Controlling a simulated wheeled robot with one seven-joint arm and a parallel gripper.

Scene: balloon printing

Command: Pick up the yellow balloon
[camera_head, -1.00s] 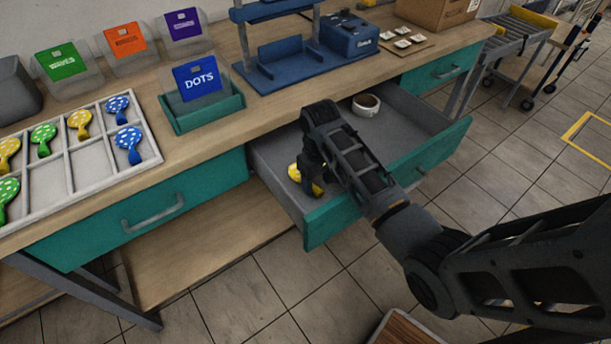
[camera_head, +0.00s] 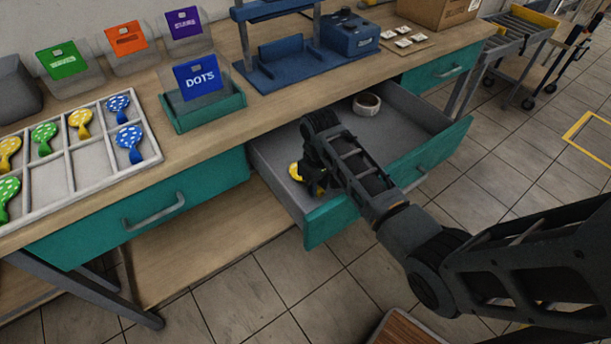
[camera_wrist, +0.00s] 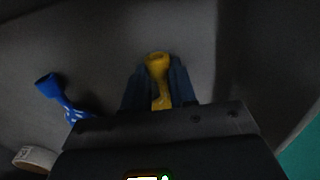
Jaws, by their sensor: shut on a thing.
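The yellow balloon (camera_head: 296,173) is in the open grey drawer (camera_head: 270,172), near its left end, and is partly hidden by my gripper in the head view. In the wrist view, the neck of the yellow balloon (camera_wrist: 157,68) shows between the two fingers of my gripper (camera_wrist: 160,88). My gripper is shut on the yellow balloon, low in the drawer. Its fingertips are hidden behind the wrist in the head view. I cannot tell whether the balloon touches the drawer floor.
A blue balloon (camera_wrist: 60,95) lies left of my gripper in the wrist view. A white ring-shaped roll (camera_head: 366,104) is toward the drawer's back. The teal drawer front (camera_head: 330,220) and grey walls surround my gripper. A tray of dotted balloons (camera_head: 88,160) sits on the table.

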